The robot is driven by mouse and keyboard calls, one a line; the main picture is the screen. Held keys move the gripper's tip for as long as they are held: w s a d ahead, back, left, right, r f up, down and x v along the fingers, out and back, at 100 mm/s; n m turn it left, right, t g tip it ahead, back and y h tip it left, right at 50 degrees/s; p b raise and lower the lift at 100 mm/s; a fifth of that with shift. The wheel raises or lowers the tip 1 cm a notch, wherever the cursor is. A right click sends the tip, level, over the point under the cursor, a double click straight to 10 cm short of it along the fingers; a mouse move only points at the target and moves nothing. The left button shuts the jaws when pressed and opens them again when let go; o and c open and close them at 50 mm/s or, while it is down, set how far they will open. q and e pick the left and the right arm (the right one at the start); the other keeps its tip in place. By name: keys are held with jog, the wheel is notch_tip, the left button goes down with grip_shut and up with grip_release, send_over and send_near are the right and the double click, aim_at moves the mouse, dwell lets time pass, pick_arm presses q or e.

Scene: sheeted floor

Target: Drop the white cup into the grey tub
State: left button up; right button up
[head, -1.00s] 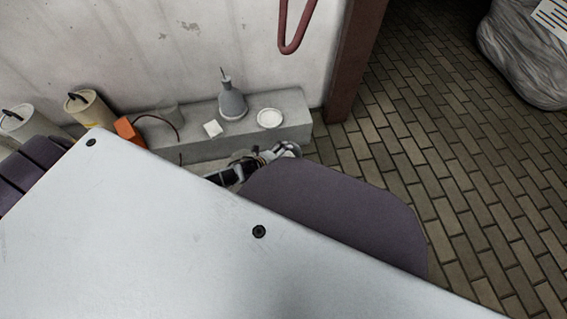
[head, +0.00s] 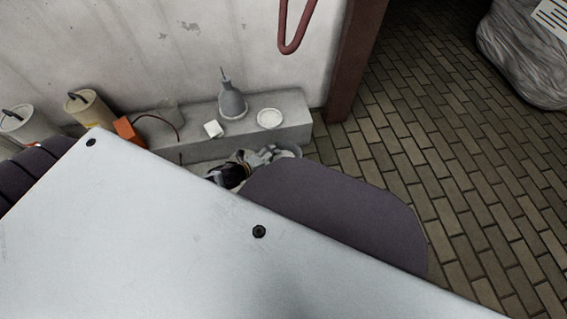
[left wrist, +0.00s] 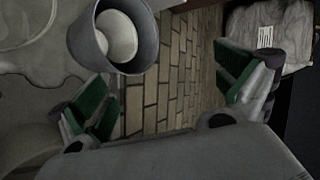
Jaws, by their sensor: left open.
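The grey tub (left wrist: 80,42) is at the upper left of the left wrist view. The white cup (left wrist: 122,40) shows inside its rim, tilted, and appears to lie in the tub. In the head view only part of the tub's rim (head: 292,149) shows beside the ledge, behind my own body; the cup cannot be made out there. My left gripper (left wrist: 170,95) is open, its green-padded fingers wide apart with nothing between them. It also shows in the head view (head: 266,155), close to the tub. My right gripper is not in view.
A wrapped bundle (head: 525,55) lies far right. The brick floor between is clear.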

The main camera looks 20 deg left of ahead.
pick_arm(q)
jog(key=shift+v, duration=0.85)
jog(key=shift+d+r, duration=0.1)
dwell(0.5)
jog(key=s+d+r+n+g+y, duration=0.2)
jog(key=s+r+n+g, duration=0.1)
jog(key=s+r+n, duration=0.3)
jog(key=s+d+r+n+g+y+p, duration=0.1)
jog(key=s+d+r+n+g, duration=0.2)
jog(key=s+r+n, duration=0.3)
notch_tip(320, 180, up, 5)
jog(key=n+g, duration=0.1)
jog(key=n, duration=0.7)
jog(key=shift+s+g+y, duration=0.2)
jog(key=shift+g+y, duration=0.1)
jog(key=shift+y, duration=0.1)
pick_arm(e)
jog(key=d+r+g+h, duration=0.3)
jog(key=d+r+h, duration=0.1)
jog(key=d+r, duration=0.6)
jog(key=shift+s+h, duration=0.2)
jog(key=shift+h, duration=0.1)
pick_arm(q)
jog(key=shift+w+d+f+p, duration=0.2)
jog(key=shift+w+f+p, duration=0.05)
jog(key=shift+p, duration=0.45)
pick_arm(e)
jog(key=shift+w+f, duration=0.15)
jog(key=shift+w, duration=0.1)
